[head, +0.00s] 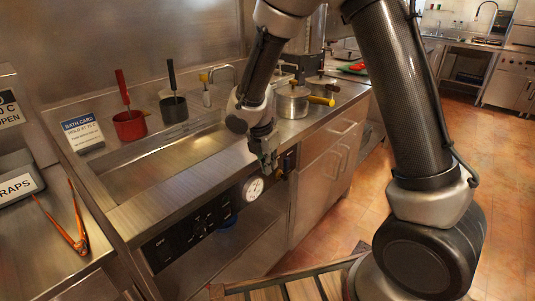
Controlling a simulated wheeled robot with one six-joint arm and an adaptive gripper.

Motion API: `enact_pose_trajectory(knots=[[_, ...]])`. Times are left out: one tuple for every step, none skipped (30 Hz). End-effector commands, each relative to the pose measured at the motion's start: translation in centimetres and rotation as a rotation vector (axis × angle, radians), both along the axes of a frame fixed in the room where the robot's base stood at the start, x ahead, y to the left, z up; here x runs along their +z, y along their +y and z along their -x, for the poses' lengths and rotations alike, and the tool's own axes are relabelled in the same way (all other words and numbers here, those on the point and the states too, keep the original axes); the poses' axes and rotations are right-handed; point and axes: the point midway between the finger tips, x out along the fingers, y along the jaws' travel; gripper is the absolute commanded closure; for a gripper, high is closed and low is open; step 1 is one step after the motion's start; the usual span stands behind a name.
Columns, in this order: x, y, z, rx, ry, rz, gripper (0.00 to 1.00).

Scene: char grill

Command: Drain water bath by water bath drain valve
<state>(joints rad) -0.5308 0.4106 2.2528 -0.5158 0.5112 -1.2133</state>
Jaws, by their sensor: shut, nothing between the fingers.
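The water bath (150,204) is a steel basin set into the counter. A shallow sheen shows inside it, but I cannot tell the water level. My gripper (268,168) is shut and empty, pointing down at the counter's front edge, just above a round white dial (253,188) on the front panel. A small dark blue part (290,160) is on the front just right of my gripper. I cannot tell whether it is the drain valve, or whether my gripper touches it; my gripper hides part of that area.
A control panel (190,232) with dark knobs is on the front. Orange tongs (72,228) lie left. A slatted wooden surface (300,288) is at the bottom. Floor is open right.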

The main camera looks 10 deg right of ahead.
Motion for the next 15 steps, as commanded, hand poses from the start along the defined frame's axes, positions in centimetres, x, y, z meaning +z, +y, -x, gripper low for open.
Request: enact_pose_trajectory(knots=[[-1.1,-0.3,-0.1,0.000,0.004,0.003,1.00],[-1.7,-0.4,-0.2,-0.001,0.005,0.003,1.00],[-2.5,-0.6,-0.3,0.000,0.004,0.002,1.00],[-2.8,-0.8,-0.5,-0.003,0.003,0.001,1.00],[-2.5,-1.3,-0.9,-0.005,-0.001,-0.001,1.00],[-2.5,-1.8,-1.3,-0.005,-0.001,-0.001,1.00],[-2.5,-2.2,-1.5,-0.006,-0.001,-0.001,1.00],[-2.5,-2.5,-1.8,-0.005,0.000,0.000,1.00],[-2.5,-2.8,-2.0,-0.004,-0.001,-0.001,1.00],[-2.4,-3.0,-2.2,-0.004,-0.001,-0.001,1.00],[-2.4,-3.2,-2.3,-0.004,-0.001,-0.001,1.00],[-2.4,-3.4,-2.5,-0.003,-0.001,0.000,1.00],[-2.4,-3.5,-2.6,-0.003,-0.001,0.000,1.00],[-2.4,-3.6,-2.6,-0.002,0.000,0.000,1.00],[-2.4,-3.7,-2.7,-0.002,-0.001,-0.001,1.00]])
